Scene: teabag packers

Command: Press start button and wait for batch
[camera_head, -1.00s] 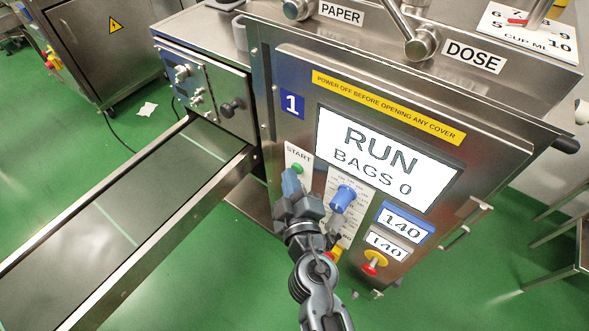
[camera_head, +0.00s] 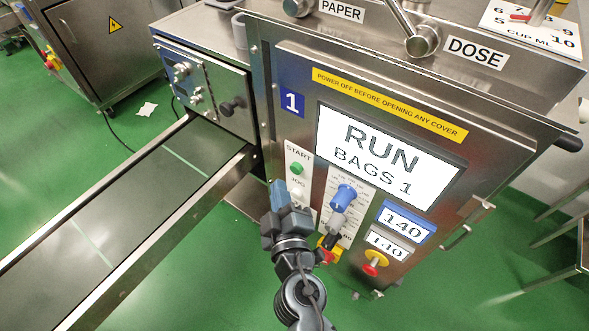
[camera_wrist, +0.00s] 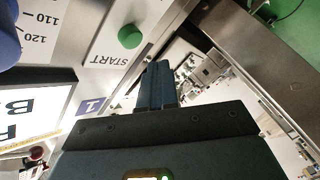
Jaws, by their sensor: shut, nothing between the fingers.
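The green START button (camera_head: 296,168) is on the machine's front panel, left of the screen, and is uncovered. It also shows in the wrist view (camera_wrist: 130,36) beside its START label. The screen (camera_head: 383,161) reads RUN, BAGS 1. My gripper (camera_head: 279,190) is shut and empty, its fingertips below and left of the button, apart from it. In the wrist view the closed fingers (camera_wrist: 157,82) point past the button's lower right. No bag is visible on the conveyor belt (camera_head: 140,205).
A blue dial (camera_head: 343,195) is right of the gripper. A red stop button (camera_head: 371,268) on yellow sits lower right, with blue and white 140 readouts above it. The conveyor's metal side rail (camera_head: 165,250) runs along the left of my arm. Green floor is open below.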

